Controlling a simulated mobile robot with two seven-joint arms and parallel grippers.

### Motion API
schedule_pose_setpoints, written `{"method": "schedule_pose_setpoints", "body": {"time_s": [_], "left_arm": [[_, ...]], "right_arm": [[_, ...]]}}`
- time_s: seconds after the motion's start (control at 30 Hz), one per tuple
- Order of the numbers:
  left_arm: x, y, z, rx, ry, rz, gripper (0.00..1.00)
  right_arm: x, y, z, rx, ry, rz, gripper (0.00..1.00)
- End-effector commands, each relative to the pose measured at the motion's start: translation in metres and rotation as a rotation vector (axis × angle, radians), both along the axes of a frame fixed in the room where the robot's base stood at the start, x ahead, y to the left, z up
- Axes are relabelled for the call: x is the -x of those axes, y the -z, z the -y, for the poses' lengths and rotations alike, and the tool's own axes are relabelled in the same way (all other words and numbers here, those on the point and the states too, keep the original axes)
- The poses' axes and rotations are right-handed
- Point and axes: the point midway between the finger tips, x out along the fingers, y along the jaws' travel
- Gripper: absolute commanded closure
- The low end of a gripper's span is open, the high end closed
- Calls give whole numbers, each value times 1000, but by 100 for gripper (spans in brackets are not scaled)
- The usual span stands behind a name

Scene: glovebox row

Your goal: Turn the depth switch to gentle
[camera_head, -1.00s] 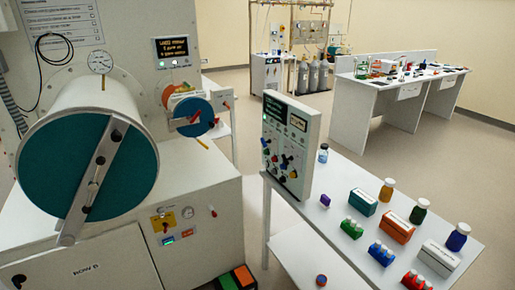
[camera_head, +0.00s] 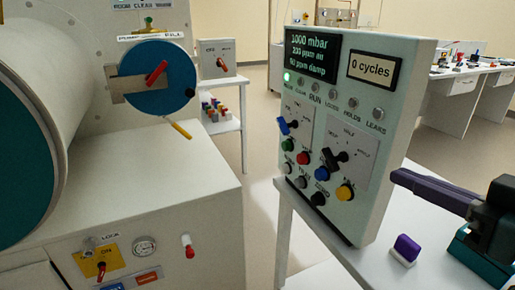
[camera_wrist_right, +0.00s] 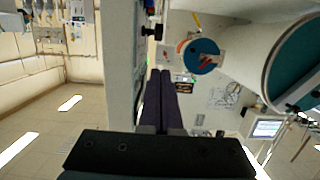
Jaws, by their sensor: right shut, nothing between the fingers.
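The control panel (camera_head: 395,110) stands upright on the white table, with a screen (camera_head: 312,52) and a "0 cycles" display (camera_head: 374,70). It has a blue-handled switch (camera_head: 287,127) and a black-handled switch (camera_head: 334,160); their labels are too small to read surely, so I cannot tell which is the depth switch. My right gripper (camera_head: 396,176) is shut and empty, its purple fingers pointing left, to the right of the panel and apart from the switches. In the wrist view its fingers (camera_wrist_right: 160,72) are together beside the panel's edge (camera_wrist_right: 123,60). My left gripper is not in view.
Coloured push buttons, including a red one (camera_head: 303,158) and a yellow one (camera_head: 345,192), crowd around the switches. A purple-and-white block (camera_head: 405,250) is on the table below my gripper. The large glovebox (camera_head: 150,210) stands left, with a floor gap between.

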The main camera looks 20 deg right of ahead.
Motion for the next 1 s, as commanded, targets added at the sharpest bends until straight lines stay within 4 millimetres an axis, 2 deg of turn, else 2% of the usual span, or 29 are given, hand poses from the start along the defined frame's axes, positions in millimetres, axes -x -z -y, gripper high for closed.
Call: {"method": "schedule_pose_setpoints", "body": {"time_s": [0.53, 0.6, 0.7, 1.0], "left_arm": [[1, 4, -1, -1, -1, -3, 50], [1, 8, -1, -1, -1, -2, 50], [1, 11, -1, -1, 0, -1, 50], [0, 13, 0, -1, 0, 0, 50]], "right_arm": [[-96, 15, -7, 2, 1, 1, 100], [-101, 29, -8, 1, 2, -2, 100], [-107, 39, -8, 2, 1, -2, 100], [-114, 48, -10, 1, 0, -2, 100]]}}
